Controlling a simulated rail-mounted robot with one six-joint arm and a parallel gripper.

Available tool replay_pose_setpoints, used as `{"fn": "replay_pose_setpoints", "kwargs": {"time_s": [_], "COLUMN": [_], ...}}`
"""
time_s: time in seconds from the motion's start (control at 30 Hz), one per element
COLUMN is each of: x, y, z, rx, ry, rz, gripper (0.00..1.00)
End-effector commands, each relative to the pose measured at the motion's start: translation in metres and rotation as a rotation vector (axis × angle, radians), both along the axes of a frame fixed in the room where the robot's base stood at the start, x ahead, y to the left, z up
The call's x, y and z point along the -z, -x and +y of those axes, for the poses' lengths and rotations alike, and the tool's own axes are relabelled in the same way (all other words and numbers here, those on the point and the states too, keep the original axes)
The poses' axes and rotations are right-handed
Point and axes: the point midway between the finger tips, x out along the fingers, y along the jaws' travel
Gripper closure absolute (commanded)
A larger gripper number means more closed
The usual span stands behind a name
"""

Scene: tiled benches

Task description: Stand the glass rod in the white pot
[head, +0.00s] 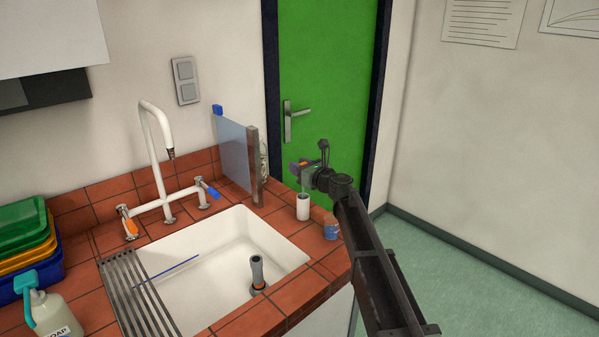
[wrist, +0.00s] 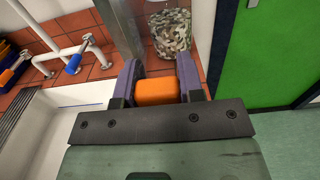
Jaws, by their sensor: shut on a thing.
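The white pot (head: 303,208) stands upright on the tiles at the right of the sink. My gripper (head: 300,166) is above it. In the wrist view my gripper (wrist: 159,72) has its purple fingers closed on the sides of an orange block (wrist: 157,92). In the head view a thin pale line, seemingly the glass rod (head: 304,186), runs from below the fingers down towards the pot's mouth. I cannot tell whether its lower end is inside the pot. The wrist view does not show the rod's shaft or the pot.
A clear panel (head: 236,155) and a camouflage-patterned container (wrist: 170,34) stand behind. A small blue and brown cup (head: 331,229) is right of the pot.

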Motion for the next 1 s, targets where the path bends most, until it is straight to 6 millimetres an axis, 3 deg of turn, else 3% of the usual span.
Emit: {"fn": "replay_pose_setpoints", "kwargs": {"time_s": [0.13, 0.17, 0.3, 0.63, 1.0], "x": [0.005, 0.003, 0.003, -0.004, -0.001], "y": [0.0, 0.0, 0.0, 0.001, 0.064], "z": [0.0, 0.0, 0.0, -0.001, -0.066], "rx": [0.0, 0.0, 0.0, 0.0, 0.001], "ry": [0.0, 0.0, 0.0, 0.0, 0.0], "rz": [0.0, 0.0, 0.0, 0.0, 0.0], "gripper": [0.93, 0.6, 0.39, 0.39, 0.39]}}
